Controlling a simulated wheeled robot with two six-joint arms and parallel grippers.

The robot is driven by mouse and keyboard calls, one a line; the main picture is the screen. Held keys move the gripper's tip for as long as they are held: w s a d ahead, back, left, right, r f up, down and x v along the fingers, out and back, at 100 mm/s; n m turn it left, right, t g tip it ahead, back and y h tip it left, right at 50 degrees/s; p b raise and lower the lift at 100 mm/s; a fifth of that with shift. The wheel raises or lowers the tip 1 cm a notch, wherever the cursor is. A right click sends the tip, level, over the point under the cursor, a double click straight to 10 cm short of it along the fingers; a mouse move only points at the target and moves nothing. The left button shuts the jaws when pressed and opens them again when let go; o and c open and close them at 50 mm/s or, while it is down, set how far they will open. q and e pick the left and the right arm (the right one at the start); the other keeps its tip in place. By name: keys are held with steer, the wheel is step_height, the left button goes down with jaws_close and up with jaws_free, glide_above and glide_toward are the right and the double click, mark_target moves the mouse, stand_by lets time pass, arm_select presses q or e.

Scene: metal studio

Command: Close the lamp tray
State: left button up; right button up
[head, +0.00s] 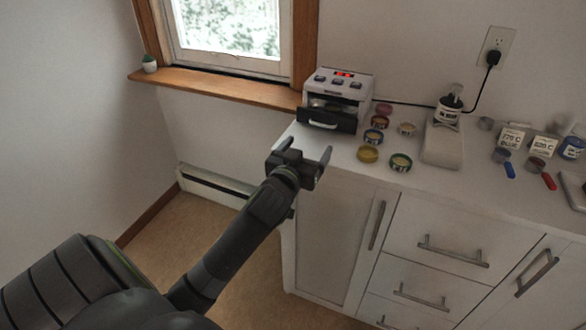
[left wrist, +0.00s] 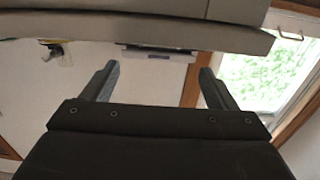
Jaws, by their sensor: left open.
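The lamp unit (head: 339,90) is a small white box with a red display and buttons, at the back left corner of the white counter. Its dark tray (head: 327,120) with a pale handle stands out at the front, below a dark opening. My left gripper (head: 308,157) is open and empty, in front of the counter's left end, short of the tray and apart from it. In the left wrist view the two fingers (left wrist: 157,85) stand apart with nothing between them. My right gripper is in neither view.
Several small coloured jars (head: 368,154) stand right of the lamp unit. A white block (head: 442,145) with a bottle, label cards (head: 511,137) and red and blue tools lie further right. A wooden window sill (head: 220,89) runs at left. Drawers (head: 440,240) front the counter.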

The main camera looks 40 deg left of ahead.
arm_select(q)
steer(key=v, duration=0.8)
steer(key=shift+s, duration=0.2)
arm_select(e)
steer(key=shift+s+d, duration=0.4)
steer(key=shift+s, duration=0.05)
